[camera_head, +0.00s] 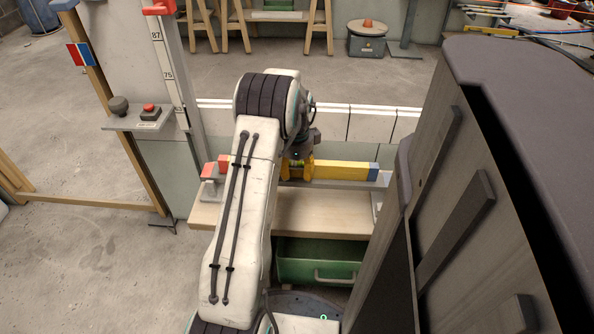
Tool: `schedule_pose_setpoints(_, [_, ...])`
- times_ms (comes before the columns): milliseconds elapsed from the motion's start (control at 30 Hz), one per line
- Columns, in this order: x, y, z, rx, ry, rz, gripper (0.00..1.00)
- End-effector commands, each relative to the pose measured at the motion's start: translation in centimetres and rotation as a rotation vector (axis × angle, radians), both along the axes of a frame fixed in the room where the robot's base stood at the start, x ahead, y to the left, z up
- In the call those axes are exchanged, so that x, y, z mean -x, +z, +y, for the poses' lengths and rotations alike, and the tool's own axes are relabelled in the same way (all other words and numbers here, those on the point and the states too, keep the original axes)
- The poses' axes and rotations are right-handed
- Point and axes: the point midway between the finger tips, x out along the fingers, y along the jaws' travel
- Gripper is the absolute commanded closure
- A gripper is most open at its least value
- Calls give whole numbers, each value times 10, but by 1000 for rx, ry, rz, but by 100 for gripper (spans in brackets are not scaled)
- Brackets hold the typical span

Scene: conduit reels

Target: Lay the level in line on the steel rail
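The level (345,170) is a yellow bar with a blue right end. It lies lengthwise left to right along the steel rail (332,184), a grey bar over the wooden bench (325,212). The level's right part looks parallel to the rail; whether it rests on it or hangs just above I cannot tell. My gripper (297,167) points down at the level's left visible part, around a small green spot. My arm hides the level's left end and part of the gripper, so its finger closure is unclear.
A green drawer (315,266) is under the bench. A dark-topped cabinet (520,120) stands close on the right. A measuring post (172,70) and shelf with a red button (150,111) are at the left.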

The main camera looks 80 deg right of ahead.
Motion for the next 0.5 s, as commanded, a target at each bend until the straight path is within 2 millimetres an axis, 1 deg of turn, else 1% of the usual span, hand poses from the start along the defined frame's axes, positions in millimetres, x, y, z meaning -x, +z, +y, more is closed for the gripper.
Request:
schedule_pose_setpoints(33, [0, 0, 0, 0, 0, 0, 50])
schedule_pose_setpoints(100, [0, 0, 0, 0, 0, 0, 43])
schedule_pose_setpoints(133, [0, 0, 0, -1, 0, 0, 42])
schedule_pose_setpoints(367, [0, -1, 1, -3, 0, 0, 42])
schedule_pose_setpoints(500, [0, 7, 1, -1, 0, 0, 42])
